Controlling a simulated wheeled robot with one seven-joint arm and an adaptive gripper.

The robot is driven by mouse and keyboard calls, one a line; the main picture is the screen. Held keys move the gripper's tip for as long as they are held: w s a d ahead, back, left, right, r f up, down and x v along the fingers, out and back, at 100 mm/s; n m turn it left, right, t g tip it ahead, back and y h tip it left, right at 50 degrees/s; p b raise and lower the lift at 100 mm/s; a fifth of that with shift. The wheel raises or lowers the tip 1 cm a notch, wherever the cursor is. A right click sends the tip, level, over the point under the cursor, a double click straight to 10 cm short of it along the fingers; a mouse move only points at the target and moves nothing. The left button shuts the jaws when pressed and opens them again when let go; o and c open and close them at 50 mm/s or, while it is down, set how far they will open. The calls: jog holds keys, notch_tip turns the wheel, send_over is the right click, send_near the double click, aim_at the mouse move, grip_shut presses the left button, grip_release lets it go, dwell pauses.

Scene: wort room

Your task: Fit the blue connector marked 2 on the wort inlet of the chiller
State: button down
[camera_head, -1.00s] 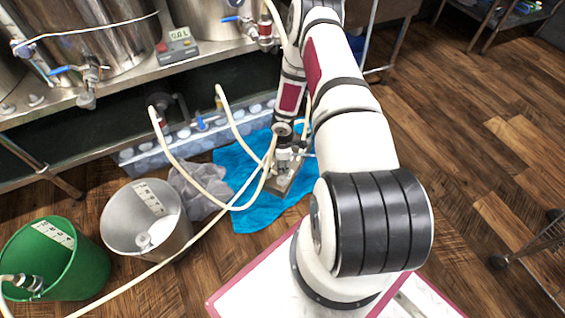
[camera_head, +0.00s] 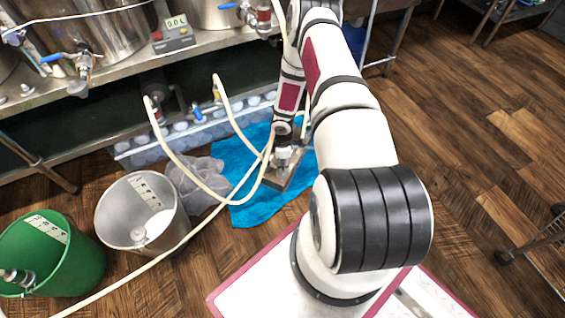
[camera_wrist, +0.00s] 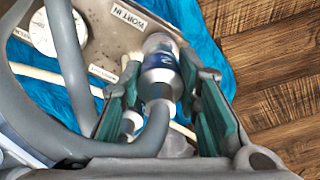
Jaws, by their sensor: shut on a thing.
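The blue connector marked 2 (camera_wrist: 160,68) is a silvery fitting with a blue band. My gripper (camera_wrist: 163,85) is shut on it, one jaw on either side, and a pale hose (camera_wrist: 155,130) runs from its near end. The chiller (camera_wrist: 105,45) is a metal plate body beyond, with a "WORT IN" label (camera_wrist: 130,16) near the connector's far end. I cannot tell whether the connector touches the inlet, as the inlet is hidden behind it. In the head view my gripper (camera_head: 284,155) is down over the chiller (camera_head: 288,177), which lies on a blue towel (camera_head: 248,213).
A round white gauge (camera_wrist: 43,33) is on the chiller. Pale hoses (camera_head: 190,180) loop left of my arm. A metal bucket (camera_head: 112,222) and a green bucket (camera_head: 85,265) stand at left. A low shelf (camera_head: 120,75) with kettles is behind.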

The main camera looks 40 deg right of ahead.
jog(key=shift+f+b, duration=1.15)
jog(key=shift+f, duration=0.15)
dwell(0.6)
jog(key=c, duration=1.1)
grip_release()
notch_tip(320, 180, up, 12)
